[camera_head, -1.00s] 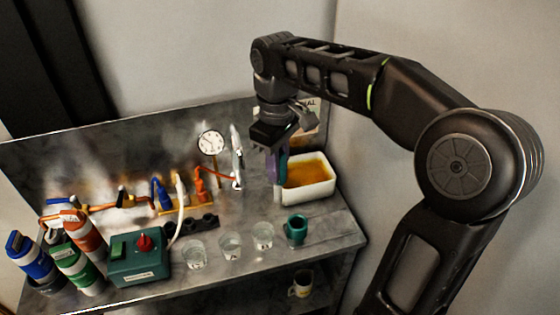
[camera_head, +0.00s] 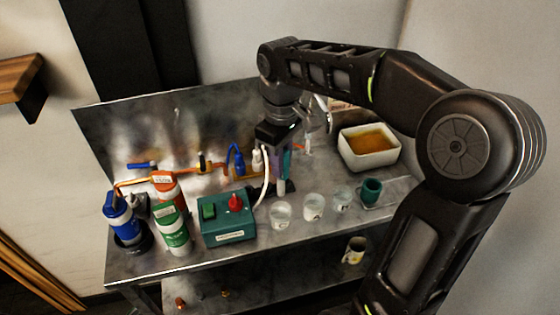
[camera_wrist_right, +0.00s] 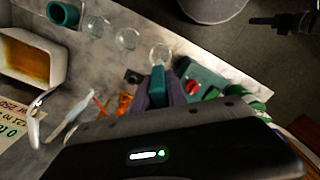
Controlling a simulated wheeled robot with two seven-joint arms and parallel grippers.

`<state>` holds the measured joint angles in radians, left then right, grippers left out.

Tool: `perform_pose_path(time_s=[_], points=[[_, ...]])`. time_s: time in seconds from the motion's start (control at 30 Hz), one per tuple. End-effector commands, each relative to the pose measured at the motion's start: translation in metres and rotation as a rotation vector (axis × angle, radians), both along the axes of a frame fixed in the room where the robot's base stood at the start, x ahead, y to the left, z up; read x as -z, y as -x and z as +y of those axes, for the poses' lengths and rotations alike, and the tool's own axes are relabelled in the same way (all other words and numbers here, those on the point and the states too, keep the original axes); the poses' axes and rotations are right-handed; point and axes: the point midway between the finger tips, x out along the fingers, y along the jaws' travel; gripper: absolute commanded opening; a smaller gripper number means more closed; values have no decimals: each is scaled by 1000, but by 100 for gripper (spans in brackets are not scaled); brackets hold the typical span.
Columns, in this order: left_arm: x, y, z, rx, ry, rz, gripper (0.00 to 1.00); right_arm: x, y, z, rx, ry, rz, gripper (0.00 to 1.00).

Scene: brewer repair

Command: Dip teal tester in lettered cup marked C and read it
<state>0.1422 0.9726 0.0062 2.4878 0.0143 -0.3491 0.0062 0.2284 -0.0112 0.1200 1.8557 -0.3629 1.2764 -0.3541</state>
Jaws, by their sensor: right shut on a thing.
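My right gripper (camera_head: 277,160) is shut on the teal tester (camera_head: 286,164) and holds it upright, with its pale tip pointing down. The tester also shows between the fingers in the right wrist view (camera_wrist_right: 158,86). Three clear cups stand in a row: a left cup (camera_head: 280,215), a middle cup (camera_head: 314,207) and a right cup (camera_head: 343,201). Their small marks are too blurred to read surely. In the head view the tester's tip appears just behind the left cup, outside it. In the wrist view that cup (camera_wrist_right: 161,54) lies just beyond the tester. My left gripper is out of view.
A teal mug (camera_head: 371,190) stands right of the cups, and a white tub (camera_head: 349,153) of amber liquid behind it. A green box (camera_head: 227,231) with a red knob stands left of the cups. Bottles (camera_head: 174,239) stand further left.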

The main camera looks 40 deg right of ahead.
Motion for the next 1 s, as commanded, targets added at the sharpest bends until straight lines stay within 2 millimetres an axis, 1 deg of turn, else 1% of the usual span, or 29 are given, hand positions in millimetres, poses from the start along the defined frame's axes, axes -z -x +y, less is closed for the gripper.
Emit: perform_pose_path(time_s=[0.17,0.37,1.0], points=[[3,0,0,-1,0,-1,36,3,0,0,-1,0,0,0],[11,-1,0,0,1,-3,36,14,0,0,-1,0,0,0],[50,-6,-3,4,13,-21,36,68,0,0,-1,0,1,0]])
